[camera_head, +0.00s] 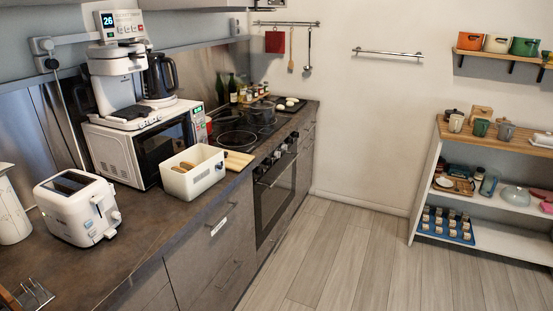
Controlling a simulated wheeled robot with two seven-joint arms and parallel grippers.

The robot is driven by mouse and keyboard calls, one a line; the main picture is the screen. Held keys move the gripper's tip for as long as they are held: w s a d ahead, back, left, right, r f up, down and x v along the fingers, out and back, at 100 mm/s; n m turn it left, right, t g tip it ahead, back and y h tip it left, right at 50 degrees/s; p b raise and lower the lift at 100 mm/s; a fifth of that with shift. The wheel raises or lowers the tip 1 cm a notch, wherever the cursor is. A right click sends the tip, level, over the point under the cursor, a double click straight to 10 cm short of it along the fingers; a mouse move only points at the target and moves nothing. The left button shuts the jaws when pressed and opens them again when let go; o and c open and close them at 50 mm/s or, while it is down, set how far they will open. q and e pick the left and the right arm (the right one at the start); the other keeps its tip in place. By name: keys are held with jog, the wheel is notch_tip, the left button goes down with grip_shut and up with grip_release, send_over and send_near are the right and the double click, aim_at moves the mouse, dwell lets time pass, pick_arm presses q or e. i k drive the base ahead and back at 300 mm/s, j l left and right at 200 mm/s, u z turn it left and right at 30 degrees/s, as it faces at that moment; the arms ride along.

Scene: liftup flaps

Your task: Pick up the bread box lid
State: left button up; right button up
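A white box (206,180), which looks like the bread box, stands on the dark counter near its front edge. Its top is open, and brown pieces that look like bread show inside. A flat light-wood board (239,160) lies on the counter just right of the box; it may be the lid, but I cannot tell for sure. Part of the board is hidden behind the box. Neither of my grippers is in view.
A white toaster (77,208) stands left of the box. A white microwave (140,147) with a coffee maker (118,75) on top stands behind it. The stove (240,134) lies beyond the board. The wood floor (350,255) is clear; shelves (490,195) stand at right.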

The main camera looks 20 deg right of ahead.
aim_at(235, 161)
jog(key=z, duration=0.15)
jog(key=i+l+u, duration=0.1)
jog(key=i+l, duration=0.25)
jog(key=i+l+u, duration=0.15)
jog(key=i+l, duration=0.2)
jog(key=i+l+u, duration=0.1)
jog(key=i+l, duration=0.3)
jog(key=i+l+u, duration=0.1)
jog(key=i+l, duration=0.2)
jog(key=i+l+u, duration=0.1)
jog(key=i+l, duration=0.2)
jog(key=l, duration=0.25)
jog(key=i+l+u, duration=0.15)
jog(key=i+l, duration=0.15)
jog(key=l, duration=0.2)
